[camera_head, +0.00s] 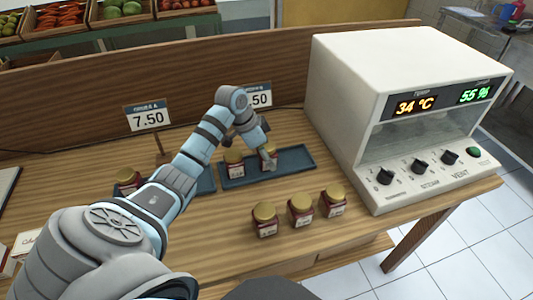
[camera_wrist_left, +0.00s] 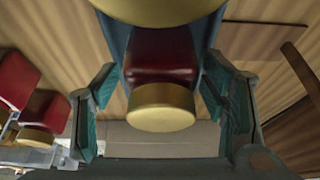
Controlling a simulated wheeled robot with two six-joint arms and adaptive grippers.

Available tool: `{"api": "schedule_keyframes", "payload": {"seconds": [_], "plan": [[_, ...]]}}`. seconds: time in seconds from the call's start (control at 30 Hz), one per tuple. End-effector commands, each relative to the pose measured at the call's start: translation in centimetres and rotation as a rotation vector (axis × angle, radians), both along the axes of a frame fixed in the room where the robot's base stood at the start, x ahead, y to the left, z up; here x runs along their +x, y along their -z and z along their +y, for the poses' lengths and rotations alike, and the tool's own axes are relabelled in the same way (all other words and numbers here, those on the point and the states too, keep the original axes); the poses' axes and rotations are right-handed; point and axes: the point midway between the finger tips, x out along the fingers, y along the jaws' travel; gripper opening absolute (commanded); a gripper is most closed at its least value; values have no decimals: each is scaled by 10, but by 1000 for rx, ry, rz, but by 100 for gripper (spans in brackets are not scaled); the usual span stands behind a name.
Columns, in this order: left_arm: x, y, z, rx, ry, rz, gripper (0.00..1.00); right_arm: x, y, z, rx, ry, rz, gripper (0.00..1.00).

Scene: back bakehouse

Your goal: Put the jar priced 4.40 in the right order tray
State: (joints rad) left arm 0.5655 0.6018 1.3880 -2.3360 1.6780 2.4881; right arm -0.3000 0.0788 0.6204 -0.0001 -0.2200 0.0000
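My left gripper (camera_head: 268,158) is at the right blue tray (camera_head: 295,160), around a red jar (camera_head: 270,163) with a gold lid. In the left wrist view, the fingers (camera_wrist_left: 160,112) stand apart on either side of a gold-lidded red jar (camera_wrist_left: 160,55), with gaps visible beside its lid. Another jar (camera_head: 234,164) stands in the same tray. The left tray (camera_head: 206,182) is partly hidden by my arm, and a jar (camera_head: 128,181) shows at its left. Three jars (camera_head: 265,219) (camera_head: 301,210) (camera_head: 333,202) stand in front. Jar prices are too small to read. My right gripper is not in view.
A sign reading 7.50 (camera_head: 148,117) stands behind the left tray. Another sign (camera_head: 259,96), partly covered, shows .50 behind the right tray. A white oven-like unit (camera_head: 400,100) with knobs stands at the right. Produce crates (camera_head: 120,12) are behind the backboard.

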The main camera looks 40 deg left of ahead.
Motion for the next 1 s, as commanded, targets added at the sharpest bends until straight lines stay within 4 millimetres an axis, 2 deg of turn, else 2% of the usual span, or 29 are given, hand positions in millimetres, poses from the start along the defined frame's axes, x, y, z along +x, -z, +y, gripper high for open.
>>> {"api": "schedule_keyframes", "payload": {"seconds": [0.27, 0.37, 0.6, 0.7, 0.83, 1.0], "plan": [[0, -5, 1, 1, -1, -2, 66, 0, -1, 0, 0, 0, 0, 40], [-5, -21, 5, 3, -1, -3, 66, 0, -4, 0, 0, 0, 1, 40], [-26, -83, 20, 5, -1, -3, 66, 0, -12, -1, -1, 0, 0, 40], [-33, -102, 24, 2, 0, -3, 66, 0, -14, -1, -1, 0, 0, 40], [-37, -113, 26, 1, 1, -1, 66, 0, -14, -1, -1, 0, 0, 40], [-38, -114, 26, 0, 0, 0, 66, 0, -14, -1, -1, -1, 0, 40]]}}
